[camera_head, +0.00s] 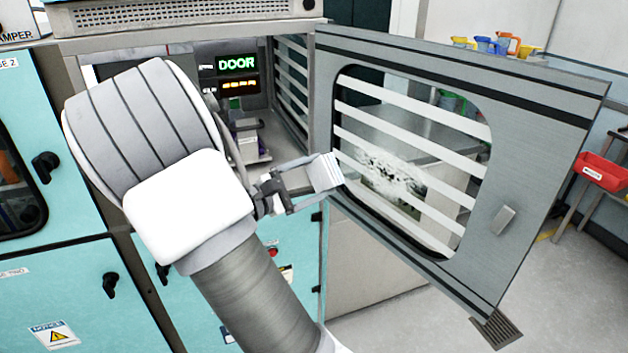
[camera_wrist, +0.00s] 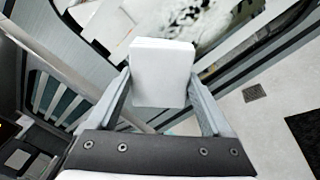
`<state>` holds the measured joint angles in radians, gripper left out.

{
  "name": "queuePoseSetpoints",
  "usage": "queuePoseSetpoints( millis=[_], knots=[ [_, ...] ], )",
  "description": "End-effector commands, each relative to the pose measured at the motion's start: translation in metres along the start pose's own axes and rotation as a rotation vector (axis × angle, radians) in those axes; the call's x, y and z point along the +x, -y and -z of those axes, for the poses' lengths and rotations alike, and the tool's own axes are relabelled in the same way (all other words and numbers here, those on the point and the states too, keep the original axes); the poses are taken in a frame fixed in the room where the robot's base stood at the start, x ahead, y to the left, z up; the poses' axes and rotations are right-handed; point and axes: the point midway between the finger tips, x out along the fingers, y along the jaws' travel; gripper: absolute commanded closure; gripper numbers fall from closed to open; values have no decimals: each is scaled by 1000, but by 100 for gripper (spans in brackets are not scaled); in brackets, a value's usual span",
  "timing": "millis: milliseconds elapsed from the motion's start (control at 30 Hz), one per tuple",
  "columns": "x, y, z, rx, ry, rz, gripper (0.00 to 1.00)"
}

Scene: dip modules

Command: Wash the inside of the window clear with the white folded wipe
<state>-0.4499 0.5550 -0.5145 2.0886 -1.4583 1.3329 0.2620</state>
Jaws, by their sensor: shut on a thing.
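The window (camera_head: 440,130) is a rounded pane with white horizontal bars, set in a grey door (camera_head: 540,110) that stands open to the right. A patchy white and dark smear (camera_head: 392,178) shows on the lower left part of the pane; it also shows at the top of the wrist view (camera_wrist: 190,14). My gripper (camera_head: 312,180) is shut on the white folded wipe (camera_head: 325,172), just left of the window's edge. In the wrist view the wipe (camera_wrist: 163,72) sits between both fingers. I cannot tell whether it touches the pane.
The open chamber (camera_head: 262,125) behind my arm holds a lit DOOR display (camera_head: 238,63) and some equipment. A door handle (camera_head: 503,220) is at the door's lower right. A red bin (camera_head: 602,172) and colored jugs (camera_head: 490,45) stand beyond. Clear floor (camera_head: 560,290) lies at lower right.

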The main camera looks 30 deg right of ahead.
Motion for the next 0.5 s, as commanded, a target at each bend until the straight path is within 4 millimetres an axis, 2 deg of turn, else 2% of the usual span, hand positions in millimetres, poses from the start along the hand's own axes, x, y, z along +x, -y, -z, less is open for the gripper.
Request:
queuePoseSetpoints(
  millis=[300,500],
  knots=[
    [34,2,0,0,1,3,61],
    [49,2,1,-1,0,3,61]
  ],
)
